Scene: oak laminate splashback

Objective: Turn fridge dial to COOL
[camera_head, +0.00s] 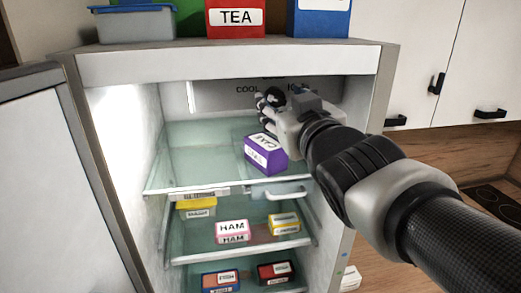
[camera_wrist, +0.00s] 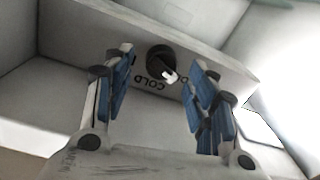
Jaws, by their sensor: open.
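The fridge dial (camera_wrist: 161,60) is a round black knob on the pale panel inside the fridge top. Its white pointer points to the lower right in the wrist view, just right of the upside-down word COLD. In the head view the word COOL (camera_head: 247,90) shows on the panel, left of my gripper (camera_head: 270,102), which largely covers the dial area. In the wrist view my gripper (camera_wrist: 158,62) is open, with one blue-padded finger on each side of the dial. I cannot tell whether either finger touches it.
A purple CAKE box (camera_head: 265,153) stands on the top glass shelf (camera_head: 195,140), just below my gripper. Lower shelves hold a HAM box (camera_head: 232,231) and several other packages. The open fridge door (camera_head: 55,190) is at left. A red TEA box (camera_head: 236,18) stands on top.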

